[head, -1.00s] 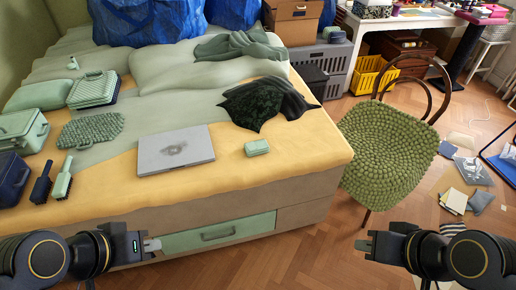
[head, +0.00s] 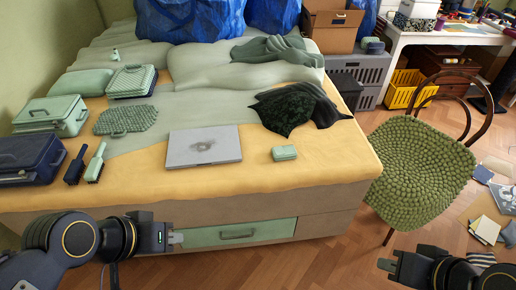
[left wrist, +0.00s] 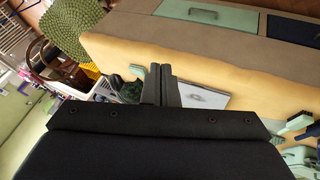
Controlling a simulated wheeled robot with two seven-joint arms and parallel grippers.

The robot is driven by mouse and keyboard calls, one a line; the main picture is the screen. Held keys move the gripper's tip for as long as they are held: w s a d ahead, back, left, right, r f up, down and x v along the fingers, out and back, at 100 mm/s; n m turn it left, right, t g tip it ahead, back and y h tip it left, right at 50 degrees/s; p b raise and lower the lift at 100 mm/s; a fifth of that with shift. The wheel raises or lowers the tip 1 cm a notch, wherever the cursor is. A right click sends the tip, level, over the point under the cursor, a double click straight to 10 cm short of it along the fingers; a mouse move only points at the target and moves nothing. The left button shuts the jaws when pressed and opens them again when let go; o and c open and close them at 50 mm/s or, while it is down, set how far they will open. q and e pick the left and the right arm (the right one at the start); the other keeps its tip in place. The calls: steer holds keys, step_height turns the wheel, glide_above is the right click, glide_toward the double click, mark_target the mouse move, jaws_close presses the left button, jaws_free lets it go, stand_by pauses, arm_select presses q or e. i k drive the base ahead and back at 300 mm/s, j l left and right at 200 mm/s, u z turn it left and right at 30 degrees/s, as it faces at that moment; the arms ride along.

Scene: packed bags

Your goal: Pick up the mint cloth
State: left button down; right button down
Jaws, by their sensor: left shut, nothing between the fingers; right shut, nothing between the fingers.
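A crumpled grey-green cloth (head: 275,50), the closest match to the mint cloth, lies at the far side of the bed, below the blue bags. A darker cloth (head: 295,108) with a black patterned part lies nearer. My left gripper (head: 178,238) is shut and empty in front of the bed's near side, by the green drawer (head: 235,234). Its closed fingers show in the left wrist view (left wrist: 160,85). My right gripper (head: 386,265) is shut and empty over the floor, right of the bed. Both grippers are far from the grey-green cloth.
On the bed (head: 335,165) lie a grey laptop (head: 204,147), a small mint case (head: 284,153), two brushes, a woven mint piece (head: 125,120) and several cases at left. A green chair (head: 420,165) stands right of the bed. Some wooden floor between is bare.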

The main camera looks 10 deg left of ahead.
mark_target(280, 153)
steer(key=i+j+z, duration=0.1)
steer(key=i+j, duration=0.35)
steer(key=i+j+z, duration=0.1)
steer(key=i+j, duration=0.3)
steer(key=j, duration=0.15)
steer(key=z, duration=1.75)
